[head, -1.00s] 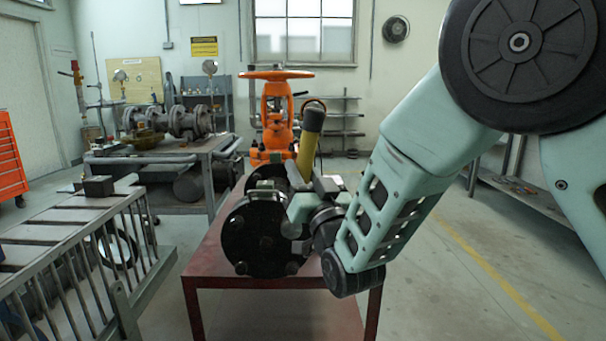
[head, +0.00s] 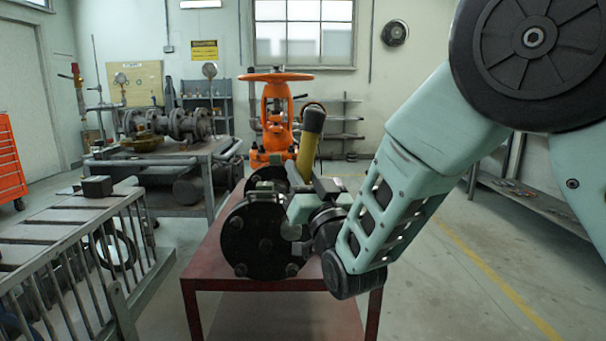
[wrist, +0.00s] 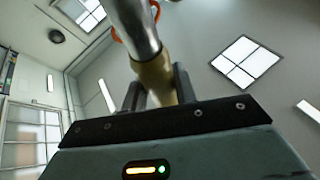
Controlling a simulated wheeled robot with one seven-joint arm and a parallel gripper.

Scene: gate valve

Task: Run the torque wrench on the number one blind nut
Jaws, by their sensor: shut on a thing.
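The torque wrench (head: 306,158) has a yellow shaft and a dark grip that points up, leaning slightly right. My gripper (wrist: 160,88) is shut on its yellow part in the wrist view, with a finger on either side and the grey grip end above. In the head view my gripper (head: 301,207) is just right of the black blind flange (head: 252,236). Dark nuts show around the flange rim, such as a lower-right one (head: 291,269). No number is readable, and the wrench's working end is hidden, so I cannot tell whether it sits on a nut.
The orange gate valve (head: 275,118) stands behind the flange, above the red table (head: 205,262). A grey railed bench (head: 60,228) is at the left, close to the table. A workbench with pipework (head: 180,152) is further back. Floor at the right is open.

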